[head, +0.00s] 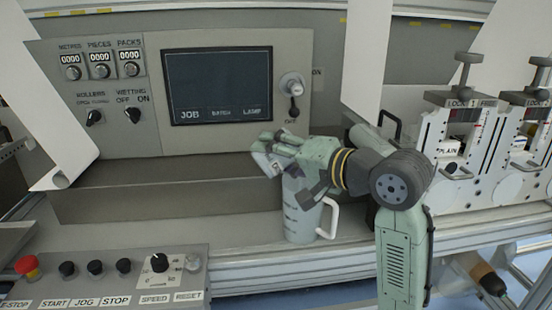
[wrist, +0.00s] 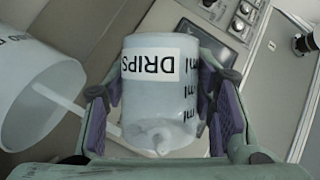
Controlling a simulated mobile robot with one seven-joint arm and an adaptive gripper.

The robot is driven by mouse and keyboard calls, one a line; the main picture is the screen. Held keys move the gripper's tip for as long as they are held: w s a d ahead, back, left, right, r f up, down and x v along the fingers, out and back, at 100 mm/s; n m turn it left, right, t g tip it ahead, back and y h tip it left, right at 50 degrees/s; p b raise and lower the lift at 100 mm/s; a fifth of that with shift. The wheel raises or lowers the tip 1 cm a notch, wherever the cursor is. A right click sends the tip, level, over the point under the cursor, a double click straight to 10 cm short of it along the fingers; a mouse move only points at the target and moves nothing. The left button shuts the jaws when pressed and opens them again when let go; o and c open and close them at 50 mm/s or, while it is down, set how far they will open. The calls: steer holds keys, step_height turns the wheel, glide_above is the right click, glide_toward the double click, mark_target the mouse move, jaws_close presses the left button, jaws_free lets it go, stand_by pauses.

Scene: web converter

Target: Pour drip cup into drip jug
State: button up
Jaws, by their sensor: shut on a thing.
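The drip cup (wrist: 150,90) is translucent white, with a "DRIPS" label and ml marks. It sits between the two purple-padded fingers of my gripper (wrist: 160,122), which is shut on it. In the head view my gripper (head: 272,150) mostly hides the cup, above the drip jug (head: 299,215). The jug is pale, with dark marks and a white handle on its right, and stands upright on the machine ledge. In the wrist view the jug (wrist: 35,90) is left of the cup, apart from its body. I cannot tell the cup's exact tilt or whether liquid is flowing.
The control panel (head: 220,133) with a dark screen stands behind. A button box (head: 110,285) is at the front left. Slitter units (head: 460,150) stand at right. The ledge left of the jug is clear.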

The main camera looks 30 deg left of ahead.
steer(key=shift+r+m+y, duration=0.4)
steer(key=shift+m, duration=0.3)
steer(key=shift+w+d+r+p, duration=0.1)
steer(key=shift+r+p, duration=0.05)
steer(key=shift+p, duration=0.3)
steer(key=shift+w+d+r+m+y+p, duration=0.1)
steer(key=shift+r+m+y+p, duration=0.25)
steer(key=shift+m+p, duration=0.4)
steer(key=shift+w+d+r+m+y+p, duration=0.1)
steer(key=shift+r+m+y+p, duration=0.2)
steer(key=shift+m+p, duration=0.4)
steer(key=shift+a+f, duration=0.15)
